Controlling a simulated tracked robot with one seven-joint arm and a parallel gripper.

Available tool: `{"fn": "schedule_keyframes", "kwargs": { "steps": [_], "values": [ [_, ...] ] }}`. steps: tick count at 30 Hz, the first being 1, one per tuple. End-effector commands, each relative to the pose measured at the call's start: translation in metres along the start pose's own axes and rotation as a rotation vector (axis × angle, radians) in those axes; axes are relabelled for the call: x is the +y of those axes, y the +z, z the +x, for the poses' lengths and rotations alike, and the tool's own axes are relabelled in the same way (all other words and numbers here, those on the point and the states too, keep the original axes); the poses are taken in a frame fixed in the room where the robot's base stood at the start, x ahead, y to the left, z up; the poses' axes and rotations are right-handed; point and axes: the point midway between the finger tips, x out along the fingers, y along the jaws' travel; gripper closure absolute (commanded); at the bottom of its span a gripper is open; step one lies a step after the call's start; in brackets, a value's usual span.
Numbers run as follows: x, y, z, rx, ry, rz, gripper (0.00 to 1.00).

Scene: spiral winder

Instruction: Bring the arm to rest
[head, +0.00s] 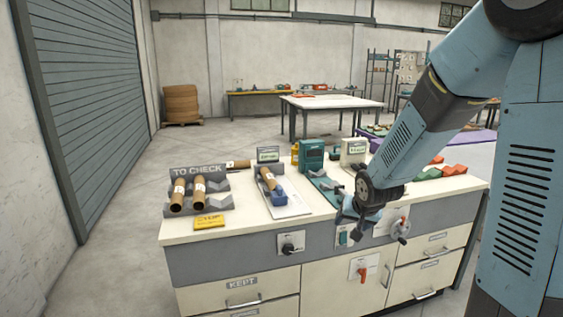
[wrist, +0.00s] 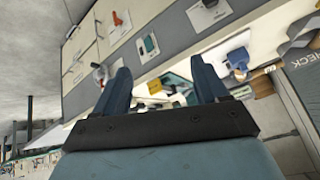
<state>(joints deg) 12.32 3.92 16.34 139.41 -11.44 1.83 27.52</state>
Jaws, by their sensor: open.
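My blue arm reaches down from the upper right in the head view. My gripper (head: 352,215) hangs over the front edge of the workbench (head: 240,233), in front of the bench's drawers and switches. In the wrist view my gripper (wrist: 163,78) has its two dark blue fingers spread apart, with nothing between them but the view of the bench beyond. I cannot tell from the head view how far the fingertips are from the bench edge.
A grey "TO CHECK" rack (head: 217,204) holds brown tubes at the bench's left. Another tube (head: 268,178) rests on a blue holder on a white plate. A red-handled switch (head: 362,272) and a black knob (head: 290,243) sit on the bench front. Floor at left is clear.

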Motion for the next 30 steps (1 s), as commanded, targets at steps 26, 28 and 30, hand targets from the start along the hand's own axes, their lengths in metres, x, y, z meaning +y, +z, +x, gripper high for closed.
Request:
{"fn": "schedule_keyframes", "kwargs": {
  "steps": [26,28,30],
  "values": [
    [0.034,0.059,-0.24,-0.066,0.116,-0.182,0.27],
    [0.037,0.069,-0.256,-0.077,0.107,-0.194,0.27],
    [0.039,0.079,-0.269,-0.086,0.095,-0.204,0.27]
  ]
}}
